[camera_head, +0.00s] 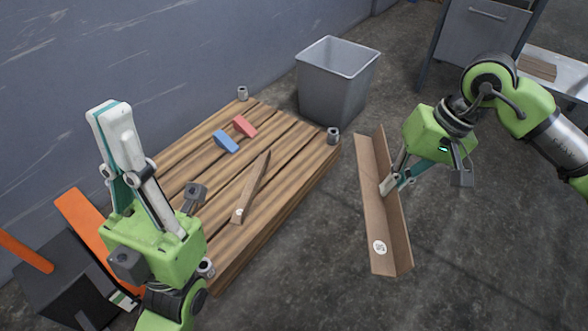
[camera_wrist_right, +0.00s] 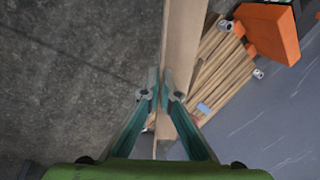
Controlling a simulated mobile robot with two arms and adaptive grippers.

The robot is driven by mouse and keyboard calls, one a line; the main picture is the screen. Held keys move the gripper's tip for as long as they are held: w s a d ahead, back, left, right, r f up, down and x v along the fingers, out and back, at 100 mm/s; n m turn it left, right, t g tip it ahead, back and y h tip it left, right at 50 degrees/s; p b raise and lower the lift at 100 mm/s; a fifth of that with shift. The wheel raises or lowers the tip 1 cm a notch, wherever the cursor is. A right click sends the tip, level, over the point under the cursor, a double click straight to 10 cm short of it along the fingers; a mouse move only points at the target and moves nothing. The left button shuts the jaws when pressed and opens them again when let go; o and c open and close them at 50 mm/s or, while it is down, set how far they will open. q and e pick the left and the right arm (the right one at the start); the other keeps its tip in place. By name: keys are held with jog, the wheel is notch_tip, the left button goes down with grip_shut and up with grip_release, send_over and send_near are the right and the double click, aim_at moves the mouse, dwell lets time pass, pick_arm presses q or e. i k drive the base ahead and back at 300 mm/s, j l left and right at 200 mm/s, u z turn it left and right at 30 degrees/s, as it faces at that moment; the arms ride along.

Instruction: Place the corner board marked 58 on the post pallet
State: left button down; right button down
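A long brown L-shaped corner board (camera_head: 369,205) with a round white label near its lower end is at the right, beside the wooden post pallet (camera_head: 286,188). The label's number is too small to read. My right gripper (camera_head: 391,186) is shut on this board's wall around mid-length; the right wrist view shows the board (camera_wrist_right: 182,45) between the fingertips (camera_wrist_right: 160,98). Another, narrower-looking corner board (camera_head: 254,188) with a round label lies on the pallet. My left gripper (camera_head: 112,112) points upward over the pallet's left side, holding nothing visible; its finger gap is unclear.
A blue block (camera_head: 226,142) and a red block (camera_head: 244,126) lie on the pallet. Short grey posts (camera_head: 333,135) stand at its corners. A grey bin (camera_head: 335,85) stands behind. A black box with orange parts (camera_head: 85,225) is at left. Floor at lower right is clear.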

aim_at(238, 170)
jog(key=i+u, duration=0.25)
jog(key=i, duration=0.6)
jog(key=u, duration=1.3)
